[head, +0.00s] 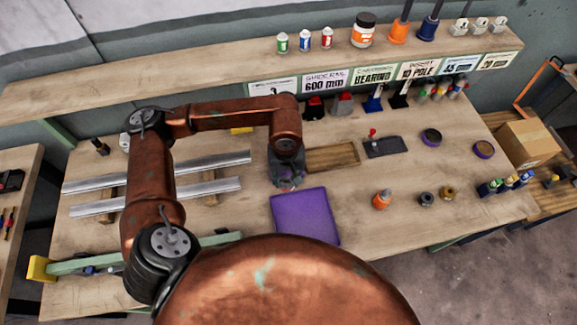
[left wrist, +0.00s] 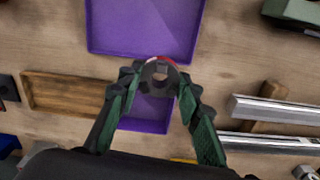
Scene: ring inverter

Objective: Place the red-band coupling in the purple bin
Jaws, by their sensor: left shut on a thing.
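The purple bin (head: 305,216) is a shallow square tray near the table's front edge; it also shows at the top of the left wrist view (left wrist: 145,28). My left gripper (head: 288,182) is just beyond its far edge in the head view. In the left wrist view my left gripper (left wrist: 161,77) is shut on the red-band coupling (left wrist: 161,66), a dark ring with a central hole and a red band at its top. The coupling is hard to make out in the head view. A smaller purple surface (left wrist: 147,113) shows between the fingers. My right gripper is not in view.
A wooden tray (head: 332,157) lies right of the gripper, metal rails (head: 160,172) to its left. A shelf with bottles (head: 363,30) runs along the back.

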